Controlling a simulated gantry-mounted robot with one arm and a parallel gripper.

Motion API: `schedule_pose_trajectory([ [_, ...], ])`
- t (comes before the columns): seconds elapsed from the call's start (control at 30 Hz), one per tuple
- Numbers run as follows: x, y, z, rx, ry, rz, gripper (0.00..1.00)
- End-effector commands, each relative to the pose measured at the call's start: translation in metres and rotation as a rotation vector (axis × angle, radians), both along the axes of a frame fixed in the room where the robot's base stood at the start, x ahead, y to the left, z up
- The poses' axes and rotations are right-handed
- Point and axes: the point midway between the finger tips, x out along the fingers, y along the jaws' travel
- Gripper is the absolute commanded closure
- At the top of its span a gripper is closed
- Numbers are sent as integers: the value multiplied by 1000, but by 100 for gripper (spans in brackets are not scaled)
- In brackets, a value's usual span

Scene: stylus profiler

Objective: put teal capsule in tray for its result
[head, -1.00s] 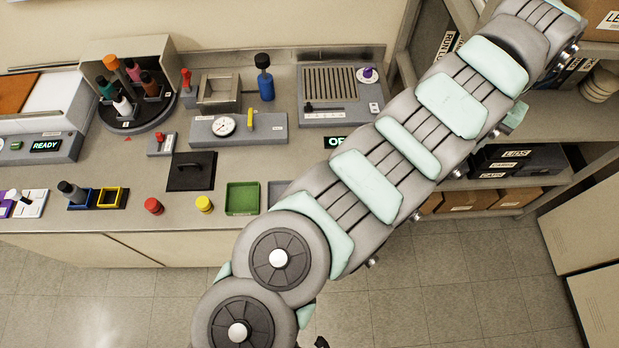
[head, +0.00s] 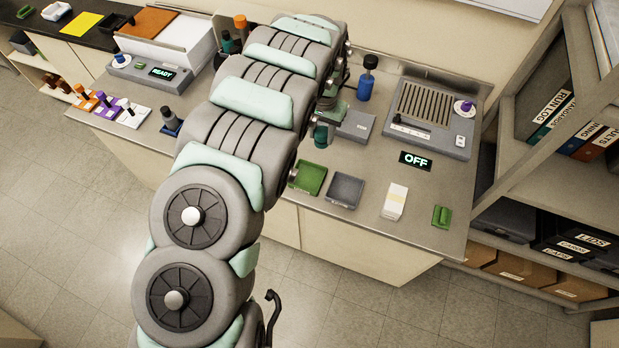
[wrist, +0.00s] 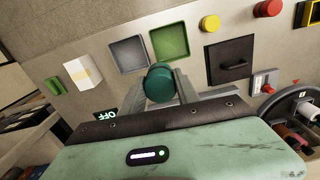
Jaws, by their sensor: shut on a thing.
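My gripper (wrist: 160,88) is shut on the teal capsule (wrist: 160,84), whose round end shows between the fingers in the wrist view. In the head view the teal capsule (head: 321,134) hangs below my wrist, above the bench behind the trays. The green tray (head: 310,178) and the grey tray (head: 345,190) sit side by side near the bench's front edge. Both look empty. In the wrist view the green tray (wrist: 170,41) and grey tray (wrist: 128,55) lie just beyond the capsule. The capsule appears apart from both.
A white box (head: 394,202) and a small green object (head: 441,217) stand right of the trays. The grilled instrument (head: 432,115) has a display (head: 415,160) reading OFF. A blue bottle (head: 366,82) stands behind. A dark handled plate (wrist: 227,61) lies beside the green tray.

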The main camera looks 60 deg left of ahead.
Motion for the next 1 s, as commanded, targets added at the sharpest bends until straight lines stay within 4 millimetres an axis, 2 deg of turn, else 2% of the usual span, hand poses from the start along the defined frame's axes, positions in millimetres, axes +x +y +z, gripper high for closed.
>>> schedule_pose_trajectory([
  [0.03, -14, 7, -2, -1, 1, 20, 100],
  [0.1, -26, 14, -5, 3, -2, 36, 100],
  [0.23, -37, 18, -13, 3, -2, 48, 100],
  [0.37, -37, 18, -29, 3, -3, 49, 100],
  [0.8, -37, 17, -120, 3, -2, 48, 100],
  [1.0, -38, 17, -152, 0, -3, 50, 100],
])
